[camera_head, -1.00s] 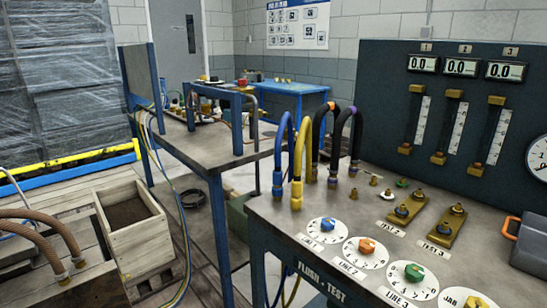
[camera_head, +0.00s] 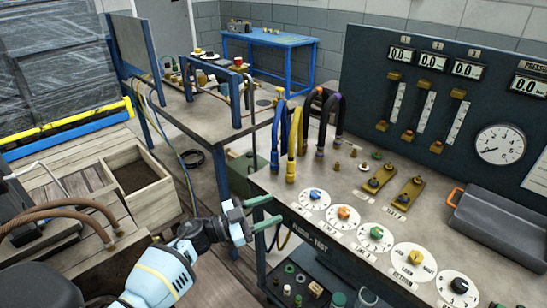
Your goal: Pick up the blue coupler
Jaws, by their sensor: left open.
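My left gripper (camera_head: 270,212) is open and empty, with two green fingers pointing right toward the bench's front left corner. It is below and in front of the hose ends, apart from them. My right gripper is not in view.
The bench top (camera_head: 335,180) carries dials, brass fittings and a grey tray (camera_head: 500,225). A lower shelf (camera_head: 320,275) holds several small fittings. A wooden crate (camera_head: 140,185) and brown hoses (camera_head: 75,210) are at left. A blue table (camera_head: 275,42) stands behind.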

